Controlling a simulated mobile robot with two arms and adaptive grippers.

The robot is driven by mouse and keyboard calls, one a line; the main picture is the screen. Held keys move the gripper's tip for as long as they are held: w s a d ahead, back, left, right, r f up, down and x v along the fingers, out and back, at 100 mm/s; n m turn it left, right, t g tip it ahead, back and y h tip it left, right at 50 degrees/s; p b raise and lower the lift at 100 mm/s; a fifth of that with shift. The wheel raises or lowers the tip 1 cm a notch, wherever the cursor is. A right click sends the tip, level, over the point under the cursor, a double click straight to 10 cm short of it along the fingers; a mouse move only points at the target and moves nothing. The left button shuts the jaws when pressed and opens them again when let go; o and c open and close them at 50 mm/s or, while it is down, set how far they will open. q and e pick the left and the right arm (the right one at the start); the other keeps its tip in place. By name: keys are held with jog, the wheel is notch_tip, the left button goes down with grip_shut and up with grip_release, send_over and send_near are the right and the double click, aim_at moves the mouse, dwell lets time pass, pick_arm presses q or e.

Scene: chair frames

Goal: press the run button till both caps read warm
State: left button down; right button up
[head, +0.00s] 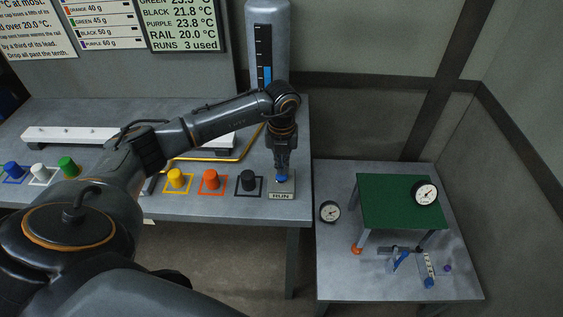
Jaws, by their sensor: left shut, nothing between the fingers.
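The run button (282,178) is a blue knob on a grey block labelled RUN (281,196), at the bench's right front corner. My left gripper (282,170) points straight down over it, shut and empty. Its fingertips meet the button's top in the picture; I cannot tell whether it is pressed down. A black cap (248,180), orange cap (211,180), yellow cap (177,179), green cap (68,167), white cap (39,173) and blue cap (13,170) stand on outlined squares. The display (180,28) reads black 21.8, purple 23.8, rail 20.0, runs 3 used; its top line is cut off.
A grey column with a blue level gauge (265,50) stands behind the gripper. A white rail (70,136) lies along the bench. The lower right table (345,280) holds a green-topped frame (390,200), two dials (330,212) (425,194) and small parts. My left arm crosses the bench.

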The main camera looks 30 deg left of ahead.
pick_arm(q)
jog(key=shift+f, duration=0.25)
jog(key=shift+f, duration=0.1)
jog(key=shift+f+b, duration=0.6)
jog(key=shift+r, duration=0.1)
jog(key=shift+r+p, duration=1.9)
jog(key=shift+r, duration=0.85)
jog(key=shift+f, duration=0.1)
